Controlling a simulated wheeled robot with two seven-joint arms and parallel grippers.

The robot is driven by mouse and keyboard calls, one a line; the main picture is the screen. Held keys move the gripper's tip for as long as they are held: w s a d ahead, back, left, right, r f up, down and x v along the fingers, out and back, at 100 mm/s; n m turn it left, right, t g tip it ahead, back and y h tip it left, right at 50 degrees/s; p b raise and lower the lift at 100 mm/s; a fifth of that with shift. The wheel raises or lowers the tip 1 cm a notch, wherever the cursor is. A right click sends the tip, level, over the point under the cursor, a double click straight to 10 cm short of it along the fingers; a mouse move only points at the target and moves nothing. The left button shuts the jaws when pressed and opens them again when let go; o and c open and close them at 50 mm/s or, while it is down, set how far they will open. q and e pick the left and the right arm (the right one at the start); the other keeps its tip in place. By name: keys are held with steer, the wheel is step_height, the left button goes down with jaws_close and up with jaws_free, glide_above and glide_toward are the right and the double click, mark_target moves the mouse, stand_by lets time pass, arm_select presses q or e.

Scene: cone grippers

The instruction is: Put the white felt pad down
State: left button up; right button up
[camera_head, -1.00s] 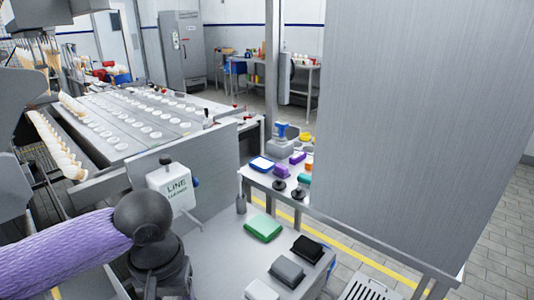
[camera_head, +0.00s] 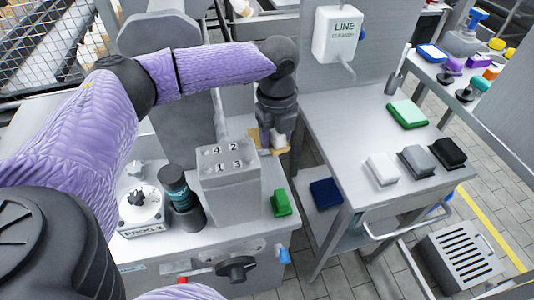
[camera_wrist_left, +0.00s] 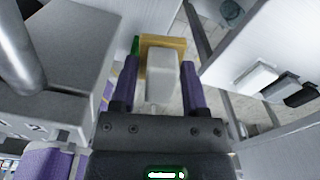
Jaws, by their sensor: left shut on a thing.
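My left gripper (camera_head: 274,138) points down beside the grey numbered box, left of the right-hand table. In the left wrist view, its fingers (camera_wrist_left: 160,85) are shut on a whitish block (camera_wrist_left: 160,72), which looks like the white felt pad. A tan, wood-coloured piece (camera_wrist_left: 176,44) shows just beyond the block; I cannot tell whether they touch. In the head view the fingers largely hide the held pad. My right gripper is not in view.
A grey numbered box (camera_head: 229,178) and a green block (camera_head: 281,203) stand near the gripper.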

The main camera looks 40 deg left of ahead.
mark_target(270, 174)
arm_select(q)
steer(key=shift+a+f+m, duration=0.45)
steer(key=shift+f+m, duration=0.05)
steer(key=shift+m, duration=0.3)
steer(key=shift+a+f+m, duration=0.15)
steer(key=shift+f+m, duration=0.2)
steer(key=shift+m, duration=0.05)
step_height(270, 174, down, 10)
steer(key=b, duration=0.4)
steer(key=shift+r+b, duration=0.1)
steer(key=shift+b, duration=0.25)
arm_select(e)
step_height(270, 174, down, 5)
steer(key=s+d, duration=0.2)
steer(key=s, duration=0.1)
arm_select(q)
steer(key=shift+r, duration=0.1)
steer(key=o, duration=0.7)
steer(key=shift+c, duration=0.2)
steer(key=o, duration=0.5)
steer(key=shift+c, duration=0.2)
step_height(270, 174, up, 12)
steer(key=p, duration=0.5)
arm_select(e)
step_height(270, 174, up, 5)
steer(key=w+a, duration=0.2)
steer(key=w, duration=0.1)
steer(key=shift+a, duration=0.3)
